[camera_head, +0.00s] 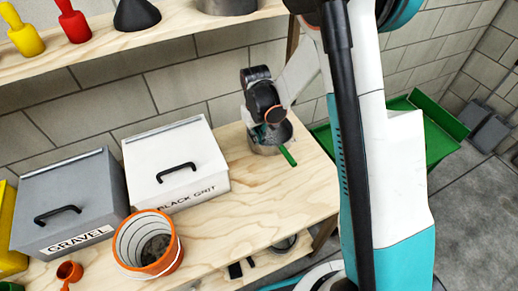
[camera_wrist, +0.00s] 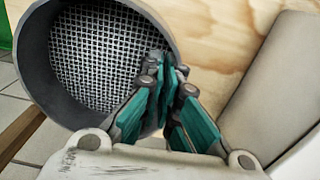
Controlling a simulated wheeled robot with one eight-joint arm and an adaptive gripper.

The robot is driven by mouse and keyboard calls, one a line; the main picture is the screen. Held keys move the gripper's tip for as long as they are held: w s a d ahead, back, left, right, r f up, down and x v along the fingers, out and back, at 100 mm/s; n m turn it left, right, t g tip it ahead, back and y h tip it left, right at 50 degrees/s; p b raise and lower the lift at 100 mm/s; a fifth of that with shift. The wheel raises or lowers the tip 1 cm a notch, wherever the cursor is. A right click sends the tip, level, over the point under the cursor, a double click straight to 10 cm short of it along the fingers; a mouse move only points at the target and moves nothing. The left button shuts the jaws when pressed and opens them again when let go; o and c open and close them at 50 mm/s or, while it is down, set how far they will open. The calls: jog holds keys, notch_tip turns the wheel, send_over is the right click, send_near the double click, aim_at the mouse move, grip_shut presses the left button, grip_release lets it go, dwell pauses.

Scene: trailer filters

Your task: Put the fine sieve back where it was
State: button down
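A round grey metal sieve (camera_head: 268,148) is at the right part of the wooden bench, with a green strip (camera_head: 288,156) sticking out at its front. In the wrist view, the sieve (camera_wrist: 105,60) shows a wire mesh inside a grey wall. I cannot read a label on it, or tell from the mesh if it is the fine one. My gripper (camera_head: 269,132) is over it from above. In the wrist view, the teal fingers of my gripper (camera_wrist: 172,85) are close together at the sieve's rim, seemingly one on each side. Whether the sieve touches the bench is unclear.
A white BLACK GRIT box (camera_head: 178,160) and a grey GRAVEL box (camera_head: 70,200) stand left on the bench, behind an orange bucket (camera_head: 147,243). The shelf above holds a black funnel (camera_head: 136,14), red scoop (camera_head: 74,22) and metal vessel (camera_head: 227,5). A green tray (camera_head: 440,135) is at right.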

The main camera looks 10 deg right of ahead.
jog(key=shift+f+b, duration=0.7)
jog(key=shift+f, duration=1.6)
jog(key=shift+f, duration=0.2)
jog(key=c, duration=1.8)
grip_release()
jog(key=shift+r, duration=0.1)
